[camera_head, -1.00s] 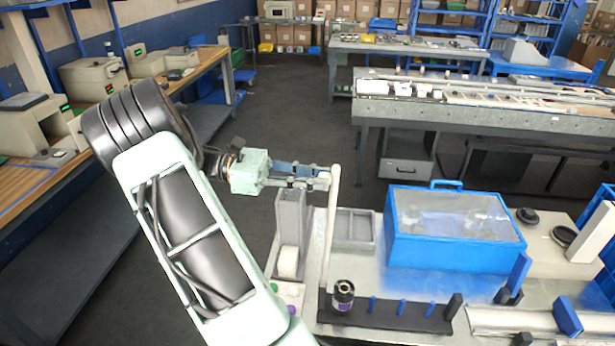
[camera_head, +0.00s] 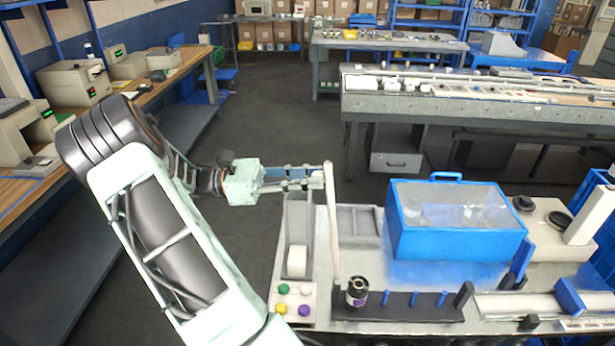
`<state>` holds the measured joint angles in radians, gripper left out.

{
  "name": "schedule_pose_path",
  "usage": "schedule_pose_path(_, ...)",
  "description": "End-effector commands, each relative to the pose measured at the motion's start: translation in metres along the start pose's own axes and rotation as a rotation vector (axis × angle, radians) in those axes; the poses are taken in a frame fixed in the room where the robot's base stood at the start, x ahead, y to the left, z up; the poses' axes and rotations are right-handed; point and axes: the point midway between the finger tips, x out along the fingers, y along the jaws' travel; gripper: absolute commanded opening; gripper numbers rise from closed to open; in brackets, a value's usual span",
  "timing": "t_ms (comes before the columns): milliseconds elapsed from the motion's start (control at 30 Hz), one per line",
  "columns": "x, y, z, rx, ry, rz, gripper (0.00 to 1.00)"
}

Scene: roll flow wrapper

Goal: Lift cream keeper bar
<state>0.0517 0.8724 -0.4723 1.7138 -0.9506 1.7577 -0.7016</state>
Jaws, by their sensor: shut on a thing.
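The cream keeper bar (camera_head: 332,225) stands nearly upright, tilted a little, above the left end of the dark base strip (camera_head: 400,308). My gripper (camera_head: 322,178) reaches in from the left and is shut on the bar near its top end. The bar's lower end is close to a dark roll with a purple label (camera_head: 357,292), which sits on the strip. I cannot tell whether the bar's lower end touches the strip.
A blue box with a clear lid (camera_head: 457,219) stands right of the bar. A grey divided tray (camera_head: 358,226) and a grey upright holder (camera_head: 298,230) are close by. A button panel (camera_head: 293,301) is at front left. Blue pegs (camera_head: 413,299) stand on the strip.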

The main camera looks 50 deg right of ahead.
Motion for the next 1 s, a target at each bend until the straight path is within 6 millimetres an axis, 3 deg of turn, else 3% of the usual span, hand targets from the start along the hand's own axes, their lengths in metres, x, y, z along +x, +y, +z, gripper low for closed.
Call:
schedule_pose_path(300,0.000,-0.001,-0.002,-0.002,0.004,-0.001,0.00)
schedule_pose_path(333,0.000,-0.001,-0.002,-0.002,0.003,-0.001,0.23)
schedule_pose_path(467,0.000,0.000,-0.002,-0.002,0.002,-0.001,0.37)
schedule_pose_path(767,-0.001,0.000,-0.001,0.000,0.001,0.000,0.38)
schedule_pose_path(1000,-0.033,0.000,-0.001,0.001,0.001,0.003,0.38)
